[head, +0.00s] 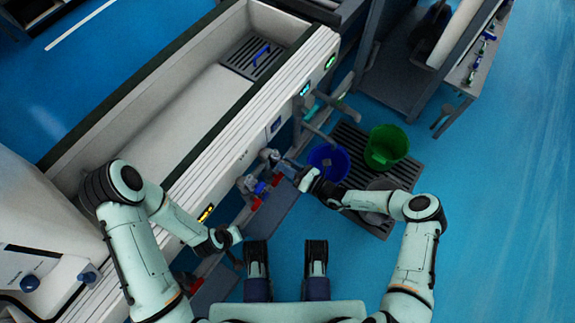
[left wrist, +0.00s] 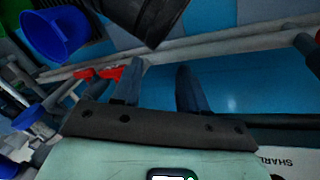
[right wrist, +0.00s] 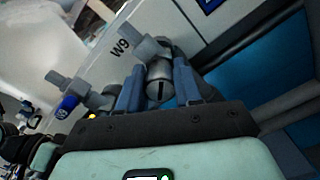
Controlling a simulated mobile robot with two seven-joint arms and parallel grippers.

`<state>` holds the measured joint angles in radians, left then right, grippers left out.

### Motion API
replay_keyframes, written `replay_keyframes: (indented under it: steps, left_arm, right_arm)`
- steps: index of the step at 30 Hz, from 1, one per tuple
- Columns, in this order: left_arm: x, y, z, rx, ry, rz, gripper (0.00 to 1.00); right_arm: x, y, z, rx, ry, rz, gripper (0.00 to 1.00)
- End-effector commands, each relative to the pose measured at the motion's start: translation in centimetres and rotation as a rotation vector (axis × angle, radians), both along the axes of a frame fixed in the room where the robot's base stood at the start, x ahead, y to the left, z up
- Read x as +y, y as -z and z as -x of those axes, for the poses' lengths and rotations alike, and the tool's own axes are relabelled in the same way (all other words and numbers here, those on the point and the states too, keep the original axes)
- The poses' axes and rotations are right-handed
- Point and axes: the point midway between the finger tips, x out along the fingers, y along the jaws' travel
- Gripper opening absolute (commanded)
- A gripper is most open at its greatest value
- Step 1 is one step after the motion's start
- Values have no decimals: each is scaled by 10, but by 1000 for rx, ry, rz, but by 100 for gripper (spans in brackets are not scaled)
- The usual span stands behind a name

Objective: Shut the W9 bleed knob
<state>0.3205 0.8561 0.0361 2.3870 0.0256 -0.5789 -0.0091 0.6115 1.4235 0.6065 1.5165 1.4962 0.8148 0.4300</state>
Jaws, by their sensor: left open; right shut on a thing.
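The W9 bleed knob is a grey round knob with a dark slot (right wrist: 159,88), below the W9 label (right wrist: 122,46) on the white panel in the right wrist view. My right gripper (right wrist: 157,82) has one finger on each side of the knob and is shut on it. In the head view my right gripper (head: 284,166) is at the front of the long white trough, where it partly hides the knob. My left gripper (left wrist: 158,84) is open, with nothing between its fingers, near grey pipes and red handles (left wrist: 118,70).
A blue bucket (head: 320,168) and a green bucket (head: 387,147) stand on a dark grate right of my right gripper. The trough wall (head: 222,142) runs diagonally along the left. Blue floor (head: 500,200) is clear at right.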

Motion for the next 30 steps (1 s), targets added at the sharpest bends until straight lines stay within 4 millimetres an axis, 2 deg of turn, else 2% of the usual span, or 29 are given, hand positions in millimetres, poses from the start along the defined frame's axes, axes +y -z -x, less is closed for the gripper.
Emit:
replay_keyframes:
  steps: [14, 21, 30]
  left_arm:
    - [10, 13, -19, -48, -21, -25, 43]
    - [11, 23, -7, -9, -20, -23, 43]
    - [12, 29, 0, 13, -21, -22, 43]
  right_arm:
    - [-1, -1, -2, 351, 1, -263, 4]
    - [-2, -1, -3, 484, 2, -360, 4]
    - [-2, -1, -3, 575, 3, -427, 4]
